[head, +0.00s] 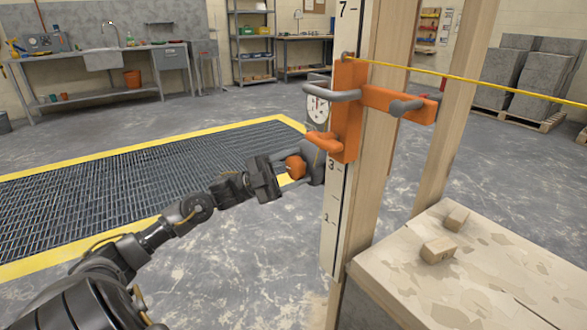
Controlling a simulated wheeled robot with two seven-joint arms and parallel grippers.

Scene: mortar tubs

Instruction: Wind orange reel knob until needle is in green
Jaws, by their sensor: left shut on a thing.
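The orange reel knob (296,166) sticks out to the left of the grey reel (314,162), low on the wooden post. My left gripper (282,172) comes in from the left and is shut on the knob, hiding part of it. A round white gauge (316,109) sits above the reel, partly covered by a grey clamp bar. Its needle is too small to read against any green zone. A yellow line (460,80) runs taut from the top of the orange clamp (348,115) to the right. My right gripper is not in view.
A numbered white scale (333,220) runs down the post. A yellow-edged floor grate (130,180) lies left. A sink bench and shelves stand at the back.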

